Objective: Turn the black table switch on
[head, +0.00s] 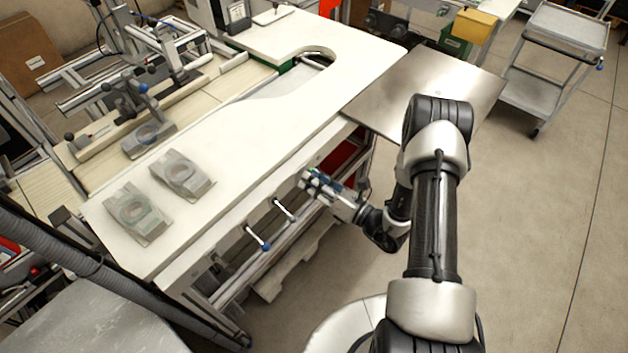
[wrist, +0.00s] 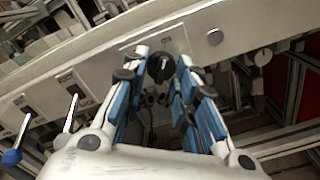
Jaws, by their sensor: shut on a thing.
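The black table switch (wrist: 161,67) is a round knob on the pale front panel of the table, with a light mark on its face. It sits between the blue-padded fingers of my gripper (wrist: 163,57) in the wrist view. The fingers are closed in around the knob from both sides. In the head view my gripper (head: 308,180) is at the front edge of the white table (head: 290,110), and the switch is hidden there behind the fingers.
Two levers (head: 284,209) (head: 257,238) stick out from the table front, left of my gripper. A round button (wrist: 215,37) and another dark knob (wrist: 263,55) lie to the right in the wrist view. Grey cast parts (head: 183,174) lie on the table.

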